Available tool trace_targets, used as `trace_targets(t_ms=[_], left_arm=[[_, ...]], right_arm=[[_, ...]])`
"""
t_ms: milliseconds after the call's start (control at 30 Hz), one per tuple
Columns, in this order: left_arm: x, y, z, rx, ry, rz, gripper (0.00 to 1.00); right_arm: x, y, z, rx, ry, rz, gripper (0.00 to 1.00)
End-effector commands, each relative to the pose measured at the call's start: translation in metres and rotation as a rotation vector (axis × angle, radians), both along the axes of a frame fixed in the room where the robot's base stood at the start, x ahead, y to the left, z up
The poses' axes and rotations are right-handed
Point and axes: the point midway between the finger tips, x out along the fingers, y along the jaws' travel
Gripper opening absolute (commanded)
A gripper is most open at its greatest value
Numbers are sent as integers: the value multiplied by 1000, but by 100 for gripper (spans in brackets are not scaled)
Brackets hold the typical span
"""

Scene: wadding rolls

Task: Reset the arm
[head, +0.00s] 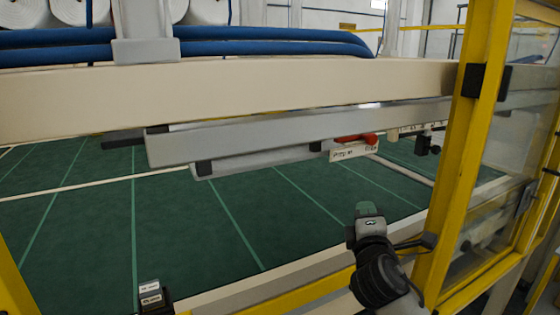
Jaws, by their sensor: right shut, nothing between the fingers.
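My right gripper (369,211) shows at lower centre right, at the end of my dark right arm. Its green-tipped fingers are together with nothing between them. It is in front of the green surface, apart from the yellow frame post to its right. My left arm and gripper are not in view.
A yellow post (453,190) with a clear panel stands at right. A beige beam (230,97) and a grey rail (280,135) cross above the green surface (90,230). A red handle (356,139) is under the rail. White rolls (82,10) are at the back.

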Motion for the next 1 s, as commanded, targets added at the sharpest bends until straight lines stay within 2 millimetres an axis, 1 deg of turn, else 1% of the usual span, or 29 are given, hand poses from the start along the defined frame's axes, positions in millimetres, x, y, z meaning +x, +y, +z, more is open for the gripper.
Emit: trace_targets(t_ms=[33,67,100,167,200,267,300,367,400,500,600,700,800,967,1000], left_arm=[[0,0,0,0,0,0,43],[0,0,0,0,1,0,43],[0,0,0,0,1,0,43],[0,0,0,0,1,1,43],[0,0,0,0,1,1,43],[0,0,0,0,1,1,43],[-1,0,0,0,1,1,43],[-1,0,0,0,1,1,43],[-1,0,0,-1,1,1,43],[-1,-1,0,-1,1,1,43],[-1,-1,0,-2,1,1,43],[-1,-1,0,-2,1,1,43],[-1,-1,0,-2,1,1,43],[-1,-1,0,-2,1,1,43],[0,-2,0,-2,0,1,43]], right_arm=[[-12,1,-32,103,69,7,0],[-20,1,-50,173,111,6,0],[-33,1,-75,278,173,1,0],[-57,1,-114,442,269,-20,0],[-74,1,-138,550,333,-40,0],[-104,2,-172,707,428,-83,0],[-125,2,-193,807,491,-119,0],[-157,3,-220,948,577,-182,0],[-177,4,-235,1028,627,-225,0],[-222,7,-260,1189,727,-326,0],[-258,9,-276,1306,799,-420,0],[-291,12,-287,1400,860,-508,0],[-320,14,-294,1479,910,-596,0],[-365,18,-300,1585,980,-736,0],[-359,18,-311,1582,981,-736,0]])
